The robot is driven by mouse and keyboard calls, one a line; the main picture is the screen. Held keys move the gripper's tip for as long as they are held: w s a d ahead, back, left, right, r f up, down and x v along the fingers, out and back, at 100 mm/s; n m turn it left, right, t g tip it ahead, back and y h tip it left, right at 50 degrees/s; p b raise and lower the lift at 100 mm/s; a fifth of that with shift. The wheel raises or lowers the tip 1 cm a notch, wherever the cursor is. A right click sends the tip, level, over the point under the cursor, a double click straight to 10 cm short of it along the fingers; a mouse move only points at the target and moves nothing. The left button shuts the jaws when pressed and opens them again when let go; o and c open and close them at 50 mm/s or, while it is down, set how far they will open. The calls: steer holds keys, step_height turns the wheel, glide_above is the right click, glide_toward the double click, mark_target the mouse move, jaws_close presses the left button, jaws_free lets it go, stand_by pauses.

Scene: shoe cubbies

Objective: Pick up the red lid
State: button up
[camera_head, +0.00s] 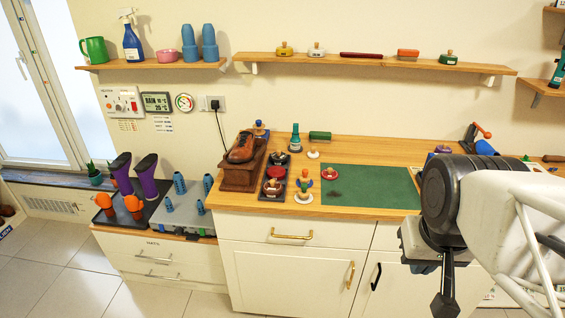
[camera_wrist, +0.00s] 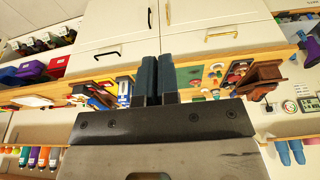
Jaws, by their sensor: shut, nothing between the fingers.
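A small round red piece with a knob (camera_head: 330,174) lies on the left part of the green mat (camera_head: 375,190). A second round red thing (camera_head: 276,172) sits in a dark tray left of the mat. Either could be the red lid; both are too small to tell surely. My gripper (camera_head: 445,303) hangs at the right, in front of the white cabinet doors and well apart from both. In the wrist view, my gripper (camera_wrist: 157,78) has its two dark fingers together with nothing held. The counter shows upside down there, and I cannot pick out the lid.
A shoe on a wooden block (camera_head: 240,178) stands at the counter's left. Knobbed pieces and a teal bottle (camera_head: 295,138) stand near the mat. A wall shelf (camera_head: 370,62) runs above. A lower cabinet (camera_head: 160,265) with purple and orange shoe shapes is at left.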

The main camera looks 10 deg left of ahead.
steer(key=o, duration=1.7)
steer(key=w+a+n+g+y, duration=0.15)
steer(key=w+n, duration=0.25)
steer(key=w, duration=1.2)
steer(key=w+a+n+h, duration=0.15)
steer(key=w+n, duration=0.25)
steer(key=w, duration=1.2)
steer(key=w+a+f+n, duration=0.2)
steer(key=w+f, duration=0.3)
steer(key=w, duration=0.4)
steer(key=w+a+f+n+y, duration=0.1)
steer(key=w+a+f+n, duration=0.1)
steer(key=w+f, duration=0.4)
steer(key=w+a+f+n+g, duration=0.1)
steer(key=w+f+n, duration=0.3)
steer(key=w, duration=0.8)
steer(key=shift+w+a+f+y, duration=0.15)
steer(key=shift+w+a+f, duration=0.1)
steer(key=shift+f, duration=0.35)
steer(key=shift+w+a+f+y, duration=0.15)
steer(key=shift+a+f, duration=0.05)
steer(key=shift+f, duration=0.4)
